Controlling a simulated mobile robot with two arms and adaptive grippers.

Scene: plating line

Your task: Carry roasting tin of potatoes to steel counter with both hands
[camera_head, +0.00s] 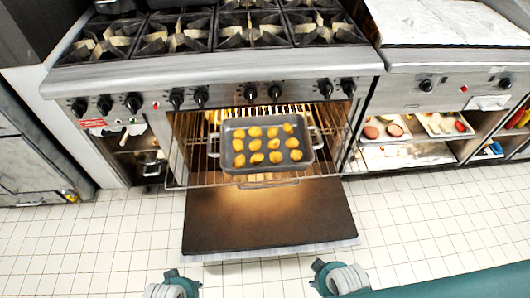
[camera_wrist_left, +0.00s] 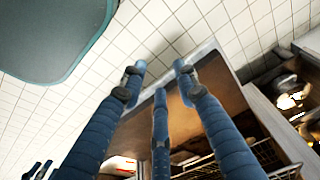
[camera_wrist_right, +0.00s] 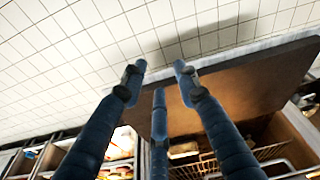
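The roasting tin of potatoes (camera_head: 233,168) is a grey pan holding several golden potatoes. It sits on a wire rack (camera_head: 190,172) pulled partly out of the lit oven, with a handle at each end. The oven door (camera_head: 268,222) is folded down flat in front. My left gripper (camera_wrist_left: 158,82) is open and empty in the left wrist view, above the floor and door edge. My right gripper (camera_wrist_right: 158,82) is open and empty in the right wrist view, near the door. In the head view only parts of my arms show at the bottom edge, well short of the tin.
A range top with burners (camera_head: 250,28) and black knobs is above the oven. To the right, a pale counter top (camera_head: 450,22) stands over shelves with trays (camera_head: 440,124) of food. An open cabinet (camera_head: 140,150) is on the left. The tiled floor (camera_head: 110,235) is clear.

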